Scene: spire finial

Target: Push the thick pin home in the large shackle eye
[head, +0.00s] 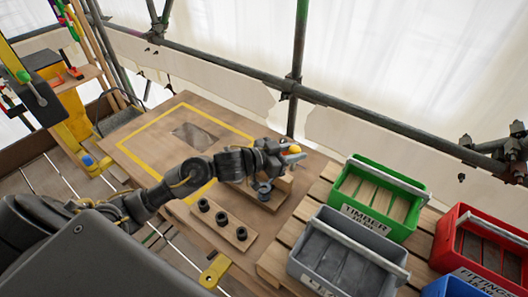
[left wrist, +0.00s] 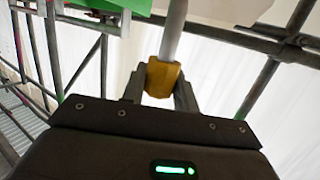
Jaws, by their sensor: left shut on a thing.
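My left gripper (head: 291,152) is above the wooden block at the right side of the table. It is shut on a yellow piece (left wrist: 162,78) with a pale grey rod (left wrist: 173,35), which looks like the thick pin. In the left wrist view the fingers (left wrist: 160,92) clasp the yellow part from both sides, and the rod runs out of the top of the picture. A dark grey ring-like part (head: 264,188), perhaps the shackle, sits by the wooden block (head: 274,196) just below the gripper. Whether the pin touches an eye cannot be told. My right gripper does not show.
A wooden strip with several dark round sockets (head: 222,219) lies in front of the block. Green (head: 376,216), grey (head: 343,262) and red (head: 478,250) crates stand at the right. The table's yellow-outlined area (head: 160,147) is mostly bare. Scaffold tubes (head: 300,60) run behind.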

